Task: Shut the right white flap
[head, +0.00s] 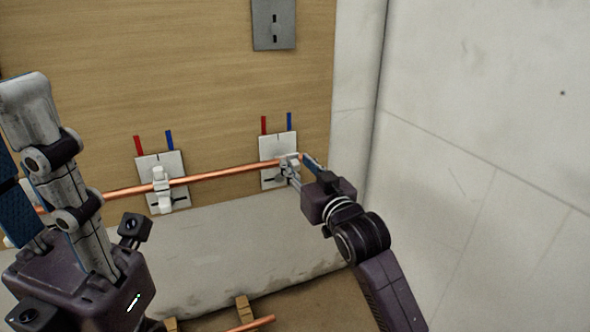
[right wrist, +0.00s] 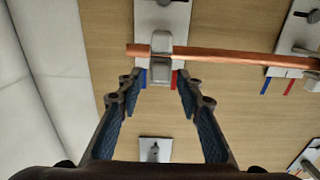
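The right white flap (head: 290,160) is part of a small white clip on the right wall plate (head: 270,178), where the copper pipe (head: 225,172) ends. In the right wrist view the flap (right wrist: 162,42) shows as a pale block across the pipe (right wrist: 230,55); how far it is swung shut I cannot tell. My right gripper (head: 290,170) is at this clip and partly hides it. In the right wrist view its fingers (right wrist: 162,82) are apart, below the clip, with nothing between them. My left gripper (head: 28,130) is large at the left edge, away from the clips; its opening is unclear.
A second plate with a white clip (head: 161,182) on the same pipe is to the left. Red and blue strips stand above both plates. A grey ledge (head: 220,250) runs below. A pale wall (head: 470,130) closes the right side. A grey plate (head: 273,24) hangs above.

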